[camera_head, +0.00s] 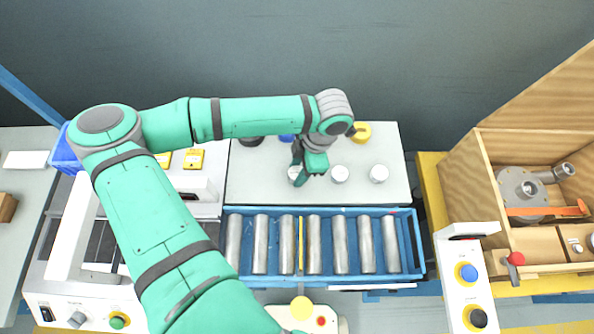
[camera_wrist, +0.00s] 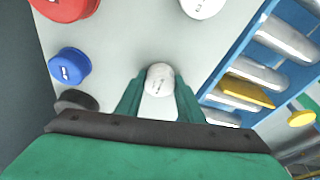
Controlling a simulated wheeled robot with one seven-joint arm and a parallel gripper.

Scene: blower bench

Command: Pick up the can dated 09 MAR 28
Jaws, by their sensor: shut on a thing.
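A white-topped can (camera_head: 295,175) is at my gripper (camera_head: 307,166) above the grey board. In the wrist view the same can (camera_wrist: 160,76) sits between the two green fingers, which are shut on it. Its top has small dark print, too small to read as a date. I cannot tell whether the can is raised off the board. Two more white-topped cans, a nearer one (camera_head: 340,174) and a farther one (camera_head: 379,173), stand to its right. One white-topped can (camera_wrist: 202,6) shows at the top of the wrist view.
A yellow can (camera_head: 361,132), a blue can (camera_wrist: 70,66), a black can (camera_wrist: 77,100) and a red can (camera_wrist: 66,7) stand around. A blue-framed roller conveyor (camera_head: 420,262) runs along the board's front. A wooden crate (camera_head: 490,190) with metal parts is at right.

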